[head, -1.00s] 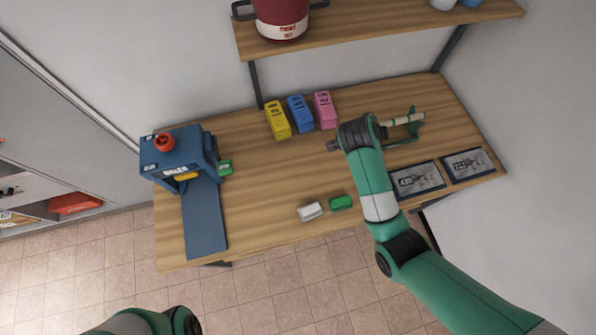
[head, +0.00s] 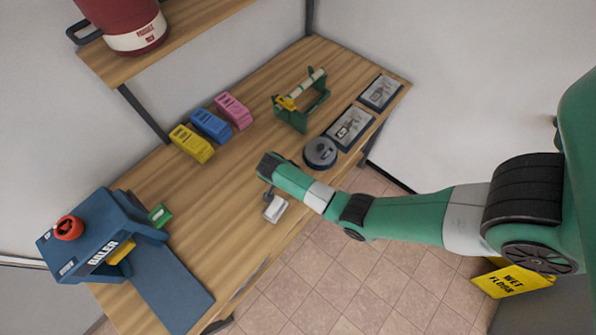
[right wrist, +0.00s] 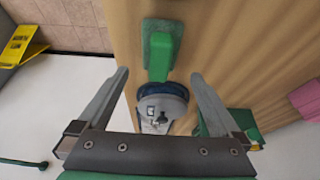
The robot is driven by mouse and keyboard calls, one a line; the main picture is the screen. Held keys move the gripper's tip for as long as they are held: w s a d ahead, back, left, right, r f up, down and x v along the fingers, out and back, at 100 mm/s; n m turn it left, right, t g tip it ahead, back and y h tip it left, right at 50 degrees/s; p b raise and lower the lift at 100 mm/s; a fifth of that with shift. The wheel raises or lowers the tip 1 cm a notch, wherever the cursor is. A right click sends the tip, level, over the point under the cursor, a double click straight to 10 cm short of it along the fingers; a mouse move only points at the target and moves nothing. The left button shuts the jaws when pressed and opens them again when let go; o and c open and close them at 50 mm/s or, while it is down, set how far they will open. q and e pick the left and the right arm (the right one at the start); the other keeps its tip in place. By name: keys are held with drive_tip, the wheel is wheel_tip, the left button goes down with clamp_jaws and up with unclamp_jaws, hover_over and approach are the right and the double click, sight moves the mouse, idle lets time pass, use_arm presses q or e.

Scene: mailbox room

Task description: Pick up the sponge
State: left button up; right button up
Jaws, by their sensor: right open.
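A green block (right wrist: 160,45), which looks like the sponge, lies on the wooden table (head: 150,190) near its front edge. In the right wrist view it has a dark rough part and a brighter green part. My right gripper (right wrist: 160,74) is open and empty, with the block just beyond its fingertips, apart as far as I can tell. In the head view my right arm covers the block and most of the gripper. My left gripper is not in view.
A round grey thing (head: 320,152) sits beside my right arm. A green stand (head: 292,118) and two framed pictures (head: 350,128) are at right. Yellow, blue and pink boxes (head: 210,125) stand at the back. A blue machine (head: 100,240) fills the left end.

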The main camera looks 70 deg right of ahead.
drive_tip(key=b+x, duration=0.2)
drive_tip(key=x, duration=0.3)
drive_tip(key=shift+s+d+f, duration=0.1)
drive_tip(key=shift+s, duration=0.05)
drive_tip(key=c, duration=1.4)
drive_tip(key=shift+r+p, duration=0.35)
drive_tip(key=shift+r, duration=0.25)
wheel_tip(320, 180, up, 3)
drive_tip(key=shift+s+p, duration=0.1)
drive_tip(key=shift+p, duration=0.75)
drive_tip(key=s+a+r+p, duration=0.3)
drive_tip(key=s+r, duration=0.1)
drive_tip(key=s, duration=0.2)
drive_tip(key=s+a+r+p, duration=0.2)
drive_tip(key=s+r+p, duration=0.1)
drive_tip(key=s+r, duration=0.3)
drive_tip(key=r+p, duration=0.6)
drive_tip(key=p, duration=0.1)
drive_tip(key=r+p, duration=0.4)
drive_tip(key=shift+s, duration=0.4)
